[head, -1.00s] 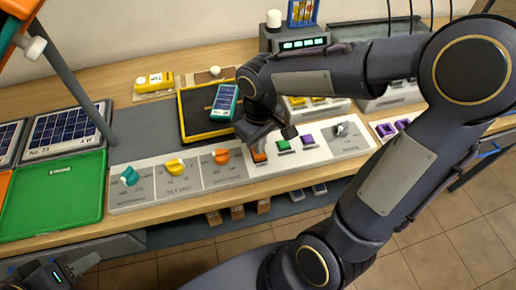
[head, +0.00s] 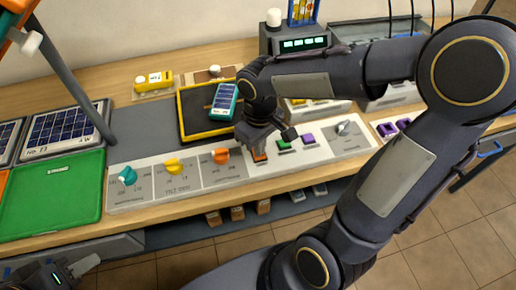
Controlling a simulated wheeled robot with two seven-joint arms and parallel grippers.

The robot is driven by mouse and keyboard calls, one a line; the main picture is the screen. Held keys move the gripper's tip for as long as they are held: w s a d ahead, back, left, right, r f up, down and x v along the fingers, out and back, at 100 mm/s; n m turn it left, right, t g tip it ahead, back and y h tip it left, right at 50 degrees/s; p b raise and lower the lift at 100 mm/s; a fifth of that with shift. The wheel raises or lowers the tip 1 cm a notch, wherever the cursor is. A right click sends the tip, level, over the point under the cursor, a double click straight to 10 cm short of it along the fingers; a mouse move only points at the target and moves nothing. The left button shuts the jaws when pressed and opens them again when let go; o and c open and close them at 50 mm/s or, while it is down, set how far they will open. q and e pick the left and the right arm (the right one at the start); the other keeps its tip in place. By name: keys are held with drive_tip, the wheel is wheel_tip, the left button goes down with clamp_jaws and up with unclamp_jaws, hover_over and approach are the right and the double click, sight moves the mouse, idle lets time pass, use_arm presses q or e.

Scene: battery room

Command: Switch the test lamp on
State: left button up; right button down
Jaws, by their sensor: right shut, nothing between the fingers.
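A pale control panel (head: 240,182) runs along the bench's front edge. It carries a teal knob (head: 127,176), a yellow knob (head: 173,166), an orange knob (head: 221,156), and orange (head: 260,156), green (head: 283,145) and purple (head: 308,139) switches, then a grey knob (head: 344,128). Which control is the test lamp's I cannot tell. My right gripper (head: 257,150) is shut and empty, pointing down at the orange switch and partly hiding it; contact is unclear. My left gripper (head: 80,268) is at the lower left, below the bench edge, its jaws unclear.
A teal solar-cell device (head: 223,102) lies on a black, yellow-rimmed tray (head: 181,112) behind the panel. A green tray (head: 50,200) is at left. A box with a green display (head: 302,44) and a white-topped post (head: 274,18) stand at the back.

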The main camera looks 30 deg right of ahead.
drive_tip(key=shift+f, duration=0.35)
drive_tip(key=shift+r, duration=0.2)
wheel_tip(320, 180, up, 7)
drive_tip(key=p, duration=0.5)
drive_tip(key=shift+f+p, duration=0.1)
drive_tip(key=shift+p, duration=0.25)
drive_tip(key=s+r+m+t+y, duration=0.2)
drive_tip(key=s, duration=0.4)
drive_tip(key=s+a+r+m+t+y, duration=0.1)
drive_tip(key=s+r+m+t, duration=0.1)
drive_tip(key=s, duration=0.3)
drive_tip(key=shift+s+r+m+t+y, duration=0.4)
drive_tip(key=shift+m+t, duration=0.1)
drive_tip(key=shift+t, duration=0.3)
